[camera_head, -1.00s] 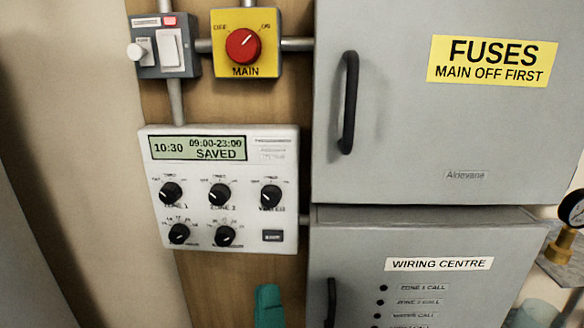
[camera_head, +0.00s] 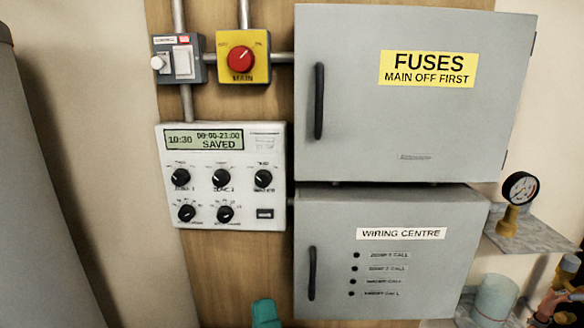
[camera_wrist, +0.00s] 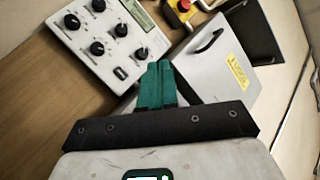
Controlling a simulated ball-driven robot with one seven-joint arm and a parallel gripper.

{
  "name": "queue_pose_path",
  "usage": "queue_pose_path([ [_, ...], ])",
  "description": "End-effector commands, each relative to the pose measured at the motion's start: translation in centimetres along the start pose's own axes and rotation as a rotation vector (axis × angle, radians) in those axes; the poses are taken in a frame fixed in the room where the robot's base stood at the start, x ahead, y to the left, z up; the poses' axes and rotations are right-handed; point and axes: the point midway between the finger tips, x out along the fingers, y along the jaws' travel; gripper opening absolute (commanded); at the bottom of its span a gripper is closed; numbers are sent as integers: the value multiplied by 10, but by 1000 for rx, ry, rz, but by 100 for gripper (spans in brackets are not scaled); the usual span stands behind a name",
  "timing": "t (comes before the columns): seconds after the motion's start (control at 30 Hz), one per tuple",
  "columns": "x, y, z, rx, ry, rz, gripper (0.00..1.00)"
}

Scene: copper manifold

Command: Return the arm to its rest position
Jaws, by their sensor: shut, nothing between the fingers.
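My gripper (camera_wrist: 157,72) shows in the wrist view with its two teal fingers together and nothing between them. In the head view the teal tip of my gripper (camera_head: 265,312) is at the bottom edge, below the white controller (camera_head: 220,177) and apart from it. The controller's display reads 10:30, 09:00-23:00 and SAVED. Its several black knobs and one button also show in the wrist view (camera_wrist: 108,35). The rest of my arm is out of the head view.
Above are the yellow MAIN switch (camera_head: 242,57) with a red knob and a grey switch box (camera_head: 179,60). The grey FUSES cabinet (camera_head: 400,130) and WIRING CENTRE cabinet (camera_head: 400,290) are closed at the right. A gauge (camera_head: 519,188) stands on a shelf. A grey cylinder (camera_head: 35,200) stands left.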

Motion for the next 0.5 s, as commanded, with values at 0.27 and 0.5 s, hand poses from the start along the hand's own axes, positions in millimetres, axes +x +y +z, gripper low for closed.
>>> queue_pose_path([
  [0.27, -12, 16, -10, -183, -95, 131, 0],
  [0.5, -41, 45, -34, -440, -229, 346, 0],
])
